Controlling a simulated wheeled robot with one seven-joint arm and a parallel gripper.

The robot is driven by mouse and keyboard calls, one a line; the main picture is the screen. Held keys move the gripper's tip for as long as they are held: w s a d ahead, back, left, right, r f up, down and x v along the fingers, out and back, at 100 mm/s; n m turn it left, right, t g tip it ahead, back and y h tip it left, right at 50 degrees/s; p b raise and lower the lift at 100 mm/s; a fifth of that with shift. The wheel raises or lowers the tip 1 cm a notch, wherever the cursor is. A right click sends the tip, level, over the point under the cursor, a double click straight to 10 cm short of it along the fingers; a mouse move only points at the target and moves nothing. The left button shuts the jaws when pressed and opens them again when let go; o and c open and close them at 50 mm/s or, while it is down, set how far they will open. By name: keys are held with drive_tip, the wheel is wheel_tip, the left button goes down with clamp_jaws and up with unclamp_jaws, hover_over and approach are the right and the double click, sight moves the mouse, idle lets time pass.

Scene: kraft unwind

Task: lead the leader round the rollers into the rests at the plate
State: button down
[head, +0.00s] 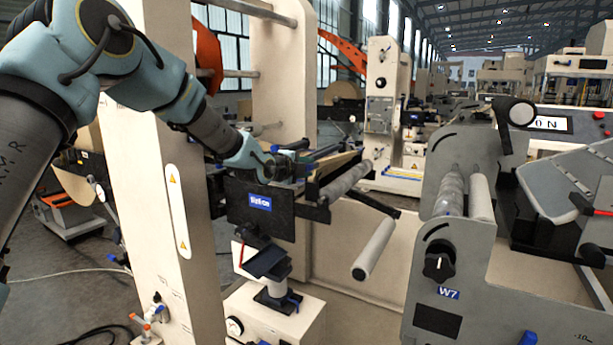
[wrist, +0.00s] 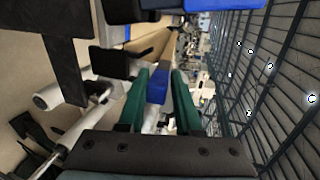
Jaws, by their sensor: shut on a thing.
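My gripper (head: 300,160) is at the upper part of the cream machine, just above and behind a black plate with a blue label (head: 245,212). In the wrist view its two green fingers (wrist: 160,78) are shut on a blue piece (wrist: 157,88), which appears to be the leader's grip. A brown kraft strip (wrist: 152,48) shows beyond the fingers. In the head view, a grey roller (head: 345,182) lies right of the gripper, and a pale roller (head: 375,247) sticks out lower down. I cannot make out the rests, or the leader's full length.
A grey machine marked W7 (head: 475,290) stands at the right with a steel roller (head: 450,190) and a pale roller (head: 481,197). A cream upright (head: 145,190) stands left of the black plate. A black bracket (head: 372,203) juts out above the lower pale roller.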

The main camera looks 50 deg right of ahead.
drive_tip(key=shift+r, duration=0.2)
drive_tip(key=shift+f+b, duration=0.1)
drive_tip(key=shift+b, duration=0.45)
drive_tip(key=shift+r+h+b, duration=0.2)
drive_tip(key=shift+h+b, duration=0.3)
drive_tip(key=shift+b, duration=1.1)
drive_tip(key=shift+s, duration=0.1)
drive_tip(key=s, duration=0.1)
drive_tip(key=s+r+b, duration=0.1)
drive_tip(key=s+b, duration=0.1)
drive_tip(key=shift+d+r, duration=0.2)
drive_tip(key=shift+d, duration=0.2)
drive_tip(key=shift+s+d+r, duration=0.2)
drive_tip(key=shift+s+r, duration=0.4)
drive_tip(key=shift+s, duration=0.05)
